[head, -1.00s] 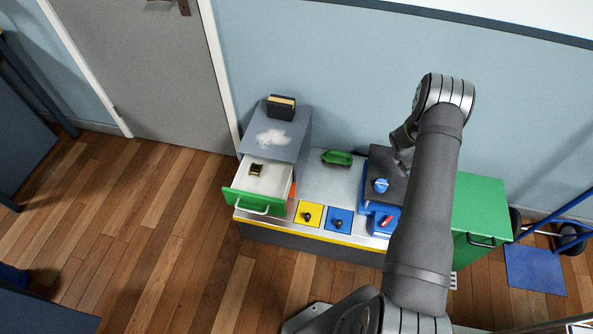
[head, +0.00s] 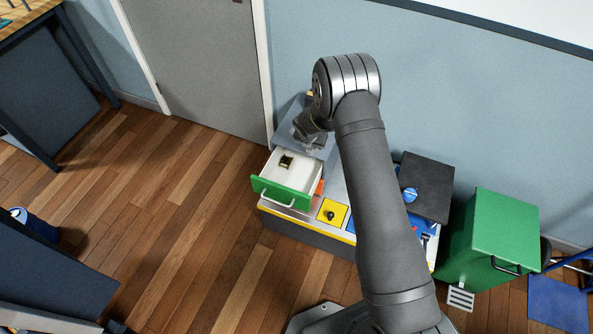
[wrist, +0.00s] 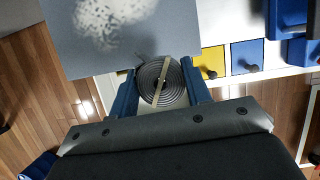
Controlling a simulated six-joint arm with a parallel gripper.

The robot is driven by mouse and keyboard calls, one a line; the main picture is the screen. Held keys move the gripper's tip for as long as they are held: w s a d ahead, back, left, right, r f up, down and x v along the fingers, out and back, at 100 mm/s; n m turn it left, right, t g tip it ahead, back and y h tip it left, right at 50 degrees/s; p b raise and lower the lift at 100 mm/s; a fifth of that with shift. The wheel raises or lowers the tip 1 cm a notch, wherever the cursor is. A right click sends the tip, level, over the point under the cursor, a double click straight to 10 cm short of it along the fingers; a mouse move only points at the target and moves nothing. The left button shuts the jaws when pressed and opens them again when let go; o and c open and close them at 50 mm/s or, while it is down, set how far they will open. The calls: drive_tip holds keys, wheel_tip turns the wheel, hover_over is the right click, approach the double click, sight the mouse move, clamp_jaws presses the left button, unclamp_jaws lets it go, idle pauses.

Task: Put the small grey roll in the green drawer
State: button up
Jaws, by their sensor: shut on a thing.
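The small grey roll (wrist: 158,84), a flat dark coil with a pale strip across it, sits between the blue fingers of my gripper (wrist: 162,92) in the wrist view. My gripper is shut on it. In the head view my gripper (head: 308,137) is over the cabinet top, just behind the open drawer; the roll cannot be made out there. The green drawer (head: 280,195) is pulled out, with a green front and white inside. A small dark and brass-coloured thing (head: 286,162) lies in it.
The grey cabinet top with a white patch (wrist: 105,25) lies near the roll in the wrist view. Yellow (head: 331,213) and blue knobbed panels, a black-topped blue box (head: 427,185) and a green bin (head: 505,225) stand to the right. Much of the drawer floor is clear.

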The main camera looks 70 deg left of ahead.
drive_tip(key=s+n, duration=0.1)
drive_tip(key=s, duration=0.3)
hover_over(302, 173)
drive_tip(key=d, duration=0.1)
drive_tip(key=f, duration=0.8)
drive_tip(key=s+f, duration=0.1)
drive_tip(key=f, duration=0.3)
drive_tip(key=shift+d+f, duration=0.1)
drive_tip(key=shift+f, duration=2.65)
drive_tip(key=shift+f, duration=0.1)
drive_tip(key=o, duration=1)
drive_tip(key=shift+f, duration=0.1)
drive_tip(key=shift+r, duration=0.65)
drive_tip(key=v, duration=1.1)
drive_tip(key=shift+d, duration=0.25)
